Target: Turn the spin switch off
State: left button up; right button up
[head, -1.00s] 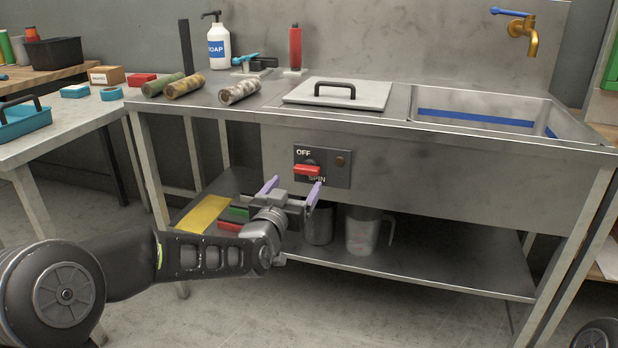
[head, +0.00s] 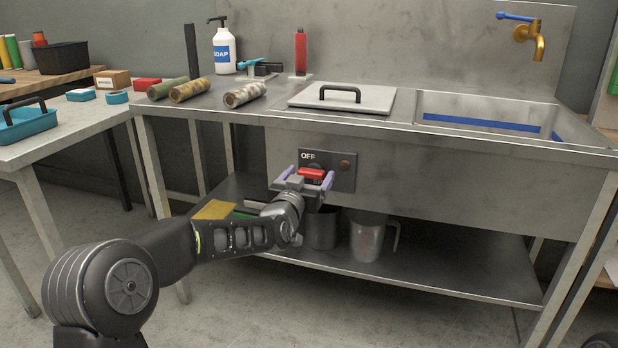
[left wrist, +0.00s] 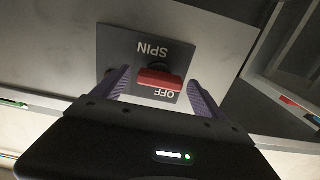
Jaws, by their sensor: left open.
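The red switch handle (head: 311,173) sits on a dark panel (head: 343,172) on the front of the steel sink bench. The handle (left wrist: 159,79) lies roughly level across the panel in the left wrist view, where the lettering is upside down. My left gripper (head: 307,178) is open, with its purple fingers on either side of the handle. In the left wrist view, the fingers (left wrist: 158,82) stand apart from the handle's ends. My right gripper is not in view.
A lidded basin (head: 345,98) and a sink (head: 485,110) are above. A side table stands at the left.

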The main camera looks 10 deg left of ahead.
pick_arm(q)
jog(key=c, duration=1.4)
jog(key=shift+o, duration=0.2)
jog(key=shift+m, duration=0.3)
jog(key=m, duration=0.3)
jog(key=shift+d+m, duration=0.1)
jog(key=shift+m, duration=0.3)
jog(key=m, duration=0.4)
jog(key=shift+m+p, duration=0.3)
jog(key=shift+p, duration=0.1)
jog(key=m, duration=0.4)
jog(key=shift+d+m, duration=0.1)
jog(key=shift+m, duration=2.4)
